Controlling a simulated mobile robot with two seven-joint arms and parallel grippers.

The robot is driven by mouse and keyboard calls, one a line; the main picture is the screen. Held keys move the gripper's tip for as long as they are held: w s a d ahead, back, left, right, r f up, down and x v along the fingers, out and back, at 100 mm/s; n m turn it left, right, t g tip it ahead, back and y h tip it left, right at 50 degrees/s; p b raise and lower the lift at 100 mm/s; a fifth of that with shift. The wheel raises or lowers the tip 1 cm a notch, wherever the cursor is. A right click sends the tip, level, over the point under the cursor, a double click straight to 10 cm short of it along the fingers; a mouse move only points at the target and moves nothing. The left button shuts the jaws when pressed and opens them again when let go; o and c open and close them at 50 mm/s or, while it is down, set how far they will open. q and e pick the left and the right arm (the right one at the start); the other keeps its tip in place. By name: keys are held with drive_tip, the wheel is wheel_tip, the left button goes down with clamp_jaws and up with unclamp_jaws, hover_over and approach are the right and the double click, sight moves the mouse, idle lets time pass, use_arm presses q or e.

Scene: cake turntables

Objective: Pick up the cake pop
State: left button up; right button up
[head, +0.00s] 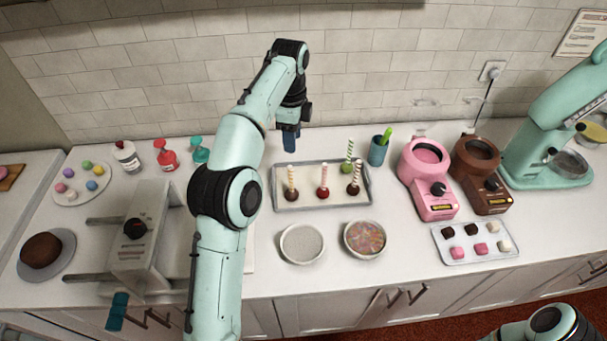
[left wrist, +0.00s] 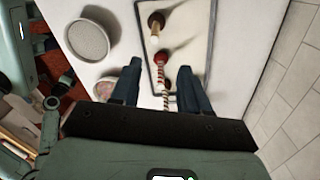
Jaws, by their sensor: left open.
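A tray (head: 330,203) on the counter holds several cake pops standing stick up. They are a brown one (head: 291,195) at left, a red one (head: 323,194) with a striped stick in the middle, a dark brown one (head: 354,189) at right and a green one (head: 347,168) behind it. My left gripper (head: 290,141) is above the tray's back edge, pointing down. In the left wrist view it is open (left wrist: 158,84), with the red pop (left wrist: 160,57) ahead and its striped stick appearing between the fingers. Which pop is meant is not shown. My right gripper is out of view.
Two sprinkle dishes (head: 302,243) (head: 365,239) stand in front of the tray. A blue cup (head: 378,151), a pink melter (head: 428,180) and a brown melter (head: 481,175) stand to its right. The tiled wall (head: 345,100) is close behind.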

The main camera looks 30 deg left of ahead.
sight(290, 167)
use_arm(q)
drive_tip(key=f, duration=0.5)
drive_tip(key=f+b, duration=0.1)
drive_tip(key=f, duration=0.1)
drive_tip(key=shift+s+f, duration=0.15)
drive_tip(key=shift+s, duration=0.25)
drive_tip(key=shift+f, duration=0.3)
drive_tip(key=shift+s+f, duration=0.15)
drive_tip(key=shift+f, duration=0.1)
drive_tip(key=f, duration=0.2)
drive_tip(key=f+b, duration=0.1)
drive_tip(key=shift+a+f, duration=0.2)
drive_tip(key=shift+f, duration=0.2)
drive_tip(key=shift+s+f+b, duration=0.2)
drive_tip(key=shift+f+b, duration=0.1)
drive_tip(key=shift+f, duration=0.1)
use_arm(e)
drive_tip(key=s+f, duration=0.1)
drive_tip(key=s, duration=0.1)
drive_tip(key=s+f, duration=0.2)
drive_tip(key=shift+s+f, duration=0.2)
use_arm(q)
drive_tip(key=shift+w, duration=0.15)
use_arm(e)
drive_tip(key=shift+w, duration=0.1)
